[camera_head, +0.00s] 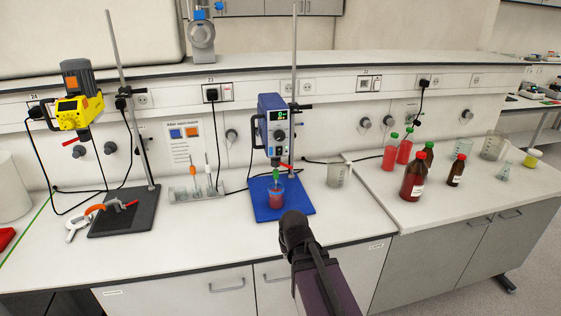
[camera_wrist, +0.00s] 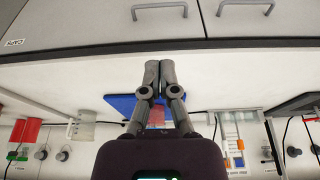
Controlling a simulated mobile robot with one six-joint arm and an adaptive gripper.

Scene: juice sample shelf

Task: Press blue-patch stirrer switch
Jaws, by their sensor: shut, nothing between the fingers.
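A blue overhead stirrer (camera_head: 271,119) with a lit display and a round knob (camera_head: 278,135) hangs on a rod stand over a blue base plate (camera_head: 268,213). A beaker of red liquid (camera_head: 276,194) stands on that plate under the stirrer. I cannot clearly make out a separate switch. My gripper (camera_head: 293,220) is shut and empty, in front of the plate's near edge in the picture and apart from the stirrer. In the wrist view its fingers (camera_wrist: 159,68) are together, with the blue plate (camera_wrist: 119,103) partly hidden behind them.
A yellow stirrer (camera_head: 80,100) stands over a dark plate (camera_head: 125,221) at left. An empty beaker (camera_head: 337,174) is right of the blue plate. Brown bottles (camera_head: 414,178) and red-filled bottles stand farther right. A card with blue and orange patches (camera_head: 184,143) is on the wall.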

